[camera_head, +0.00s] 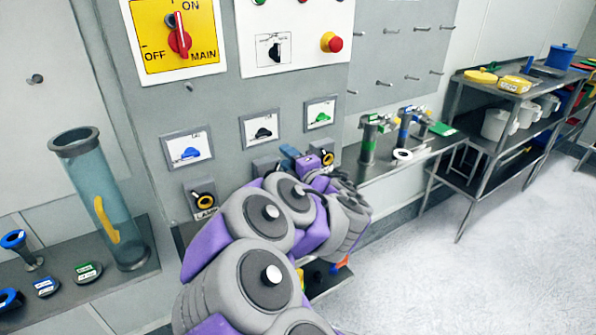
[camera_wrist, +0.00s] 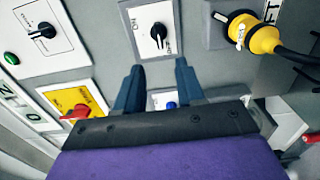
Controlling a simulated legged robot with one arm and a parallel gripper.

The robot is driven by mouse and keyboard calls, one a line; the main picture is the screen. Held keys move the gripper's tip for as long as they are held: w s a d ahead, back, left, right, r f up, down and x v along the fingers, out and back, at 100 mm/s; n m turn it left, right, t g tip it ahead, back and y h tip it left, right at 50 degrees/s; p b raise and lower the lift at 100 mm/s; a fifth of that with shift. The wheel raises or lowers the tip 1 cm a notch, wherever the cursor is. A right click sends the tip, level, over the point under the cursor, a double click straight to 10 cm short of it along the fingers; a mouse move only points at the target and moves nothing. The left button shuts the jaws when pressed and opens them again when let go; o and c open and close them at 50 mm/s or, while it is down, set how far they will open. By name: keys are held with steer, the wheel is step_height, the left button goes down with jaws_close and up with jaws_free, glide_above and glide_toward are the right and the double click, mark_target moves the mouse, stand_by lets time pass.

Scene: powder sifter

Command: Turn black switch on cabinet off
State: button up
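The black switch (camera_head: 264,132) is the middle one of three knob switches in a row on the grey cabinet. In the wrist view the black switch (camera_wrist: 158,36) sits on a white plate, just beyond my fingertips. My gripper (camera_wrist: 159,66) has its two dark blue fingers apart, with nothing between them. The fingers point toward the black switch and appear short of it. In the head view my gripper (camera_head: 296,158) is below and right of the switch, partly hidden by my arm.
A blue switch (camera_head: 187,153) is left of the black one and a green switch (camera_head: 322,115) is right. Above are a red main switch (camera_head: 178,38) and a red emergency button (camera_head: 332,42). A yellow cable plug (camera_wrist: 262,38) sticks out near the fingers.

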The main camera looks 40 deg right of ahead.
steer(key=shift+b+v, duration=2.25)
steer(key=shift+v, duration=0.25)
steer(key=shift+w+a, duration=0.1)
steer(key=shift+a, duration=0.1)
